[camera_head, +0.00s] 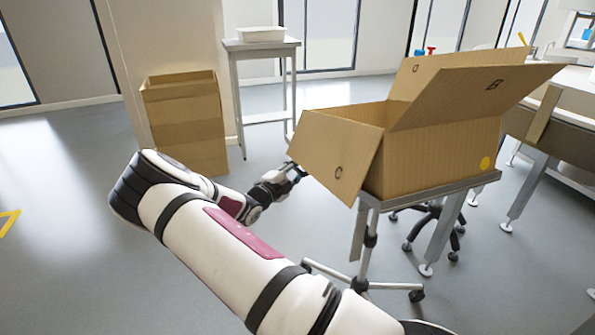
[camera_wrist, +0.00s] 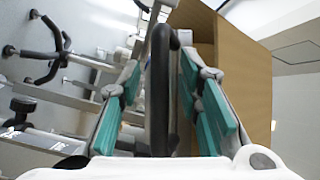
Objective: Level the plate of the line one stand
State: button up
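A stand with a grey plate (camera_head: 430,189) carries an open cardboard box (camera_head: 440,155) marked with letters and a yellow dot. The plate's near edge slants up to the right in the head view; I cannot tell whether this is real tilt or perspective. My gripper (camera_head: 298,170) is left of the stand, beside the box's hanging flap C (camera_head: 338,172). In the wrist view, its teal-padded fingers (camera_wrist: 165,105) are apart, on either side of a dark upright bar (camera_wrist: 161,95). Whether they touch the bar, and what it belongs to, I cannot tell.
A tall cardboard carton (camera_head: 186,125) and a side table (camera_head: 262,45) with a white tray (camera_head: 261,34) stand behind. A bench (camera_head: 560,135) is at the right. Wheeled feet (camera_head: 416,295) spread below the box. Open floor (camera_head: 70,200) lies left.

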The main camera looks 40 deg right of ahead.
grip_shut()
jog(key=shift+w+d+r+m+h+p, duration=0.1)
jog(key=shift+r+m+h+p, duration=0.3)
jog(key=shift+r, duration=0.35)
jog(key=shift+w+a+r+m+h+p, duration=0.1)
jog(key=shift+r+m+h+p, duration=0.15)
jog(key=shift+r+m, duration=0.45)
jog(key=shift+w+d+r+m+h+p, duration=0.1)
jog(key=shift+r+m+h+p, duration=0.25)
jog(key=shift+r, duration=0.5)
jog(key=shift+o, duration=1.1)
grip_release()
jog(key=shift+s, duration=0.1)
jog(key=v, duration=1.2)
